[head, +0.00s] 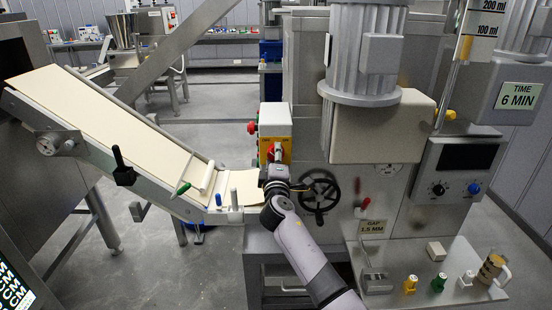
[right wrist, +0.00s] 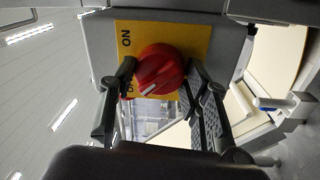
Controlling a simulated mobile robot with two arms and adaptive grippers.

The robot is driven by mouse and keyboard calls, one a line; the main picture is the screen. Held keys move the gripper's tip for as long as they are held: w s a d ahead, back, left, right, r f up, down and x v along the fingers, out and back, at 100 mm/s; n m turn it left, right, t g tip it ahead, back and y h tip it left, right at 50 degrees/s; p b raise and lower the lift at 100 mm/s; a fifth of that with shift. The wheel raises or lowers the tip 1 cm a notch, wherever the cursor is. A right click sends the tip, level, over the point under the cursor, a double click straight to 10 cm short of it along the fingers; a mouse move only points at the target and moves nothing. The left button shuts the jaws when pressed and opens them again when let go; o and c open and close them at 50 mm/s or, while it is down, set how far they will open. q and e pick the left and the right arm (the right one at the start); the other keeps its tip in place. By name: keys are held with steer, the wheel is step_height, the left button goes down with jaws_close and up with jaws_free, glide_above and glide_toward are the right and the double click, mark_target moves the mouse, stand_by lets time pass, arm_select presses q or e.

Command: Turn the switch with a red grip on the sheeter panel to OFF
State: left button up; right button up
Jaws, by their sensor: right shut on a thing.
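The switch with a red grip (right wrist: 160,66) sits on a yellow plate (right wrist: 190,36) in the right wrist view. ON is printed on the plate; a second label is mostly hidden behind a finger. A white line on the grip runs slantwise in the picture. My right gripper (right wrist: 162,74) has one finger on each side of the red grip and is shut on it. In the head view my right gripper (head: 276,172) reaches up to the yellow plate (head: 286,147) on the white box of the sheeter panel (head: 275,118), covering part of the switch. My left gripper is not in view.
A red button (head: 252,128) sticks out at the box's left side. A black handwheel (head: 319,194) is right of my wrist. A conveyor with a dough sheet (head: 110,120) slopes down on the left. A shelf with small coloured items (head: 437,283) is at lower right.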

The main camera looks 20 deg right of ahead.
steer(key=o, duration=1.2)
steer(key=shift+c, duration=0.2)
steer(key=v, duration=1.2)
